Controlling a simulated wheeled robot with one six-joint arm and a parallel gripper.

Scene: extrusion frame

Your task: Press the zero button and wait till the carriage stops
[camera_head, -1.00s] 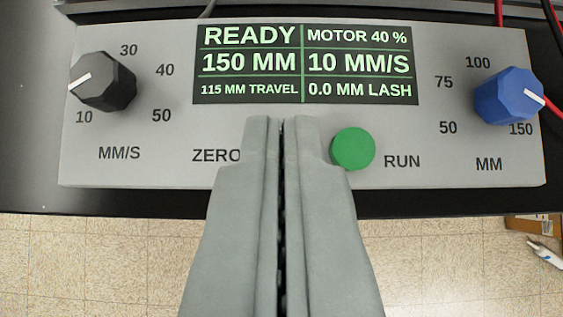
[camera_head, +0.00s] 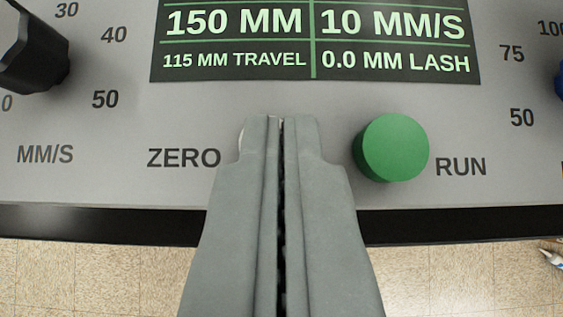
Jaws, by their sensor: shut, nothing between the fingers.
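The word ZERO (camera_head: 184,158) is printed on the grey control panel (camera_head: 110,185), left of my gripper. I cannot tell whether the tips touch anything. The display (camera_head: 315,45) reads 150 MM, 10 MM/S, 115 MM TRAVEL and 0.0 MM LASH; its top is cut off. The carriage is not in view.
The green run button (camera_head: 391,148) stands close right of my gripper. A black speed knob (camera_head: 30,50) is at the upper left, and a blue knob (camera_head: 559,80) is barely in view at the right edge. The panel's front edge and tiled floor (camera_head: 90,280) lie below.

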